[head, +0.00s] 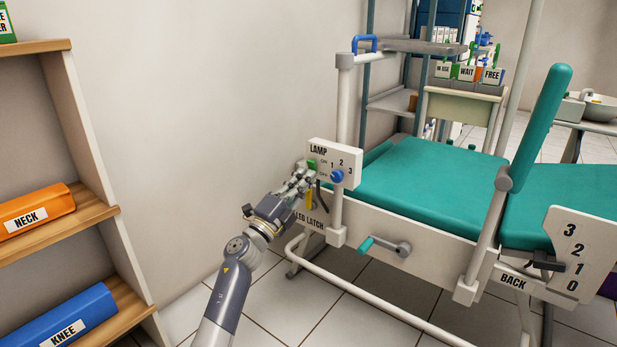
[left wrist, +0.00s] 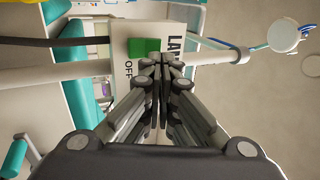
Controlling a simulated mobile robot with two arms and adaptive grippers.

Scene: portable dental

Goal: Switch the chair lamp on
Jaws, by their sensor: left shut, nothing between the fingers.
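The lamp panel (head: 322,153) is a white plate marked LAMP on a post at the side of the teal chair (head: 400,172). It carries a green switch (head: 311,164) with ON and OFF marks and a blue knob (head: 337,176) with numbers 1 to 3. My left gripper (head: 305,172) is shut and empty, with its fingertips right at the green switch. In the left wrist view the closed fingertips (left wrist: 160,64) reach the lower edge of the green switch (left wrist: 144,47); I cannot tell whether they touch it. My right gripper is not in view.
A yellow part (head: 310,199) and the LEG LATCH label (head: 310,220) sit just below the panel. A teal-handled crank (head: 385,246) sticks out from the chair side. A wooden shelf (head: 62,242) stands at the left. A round white head on an arm (left wrist: 285,36) shows in the left wrist view.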

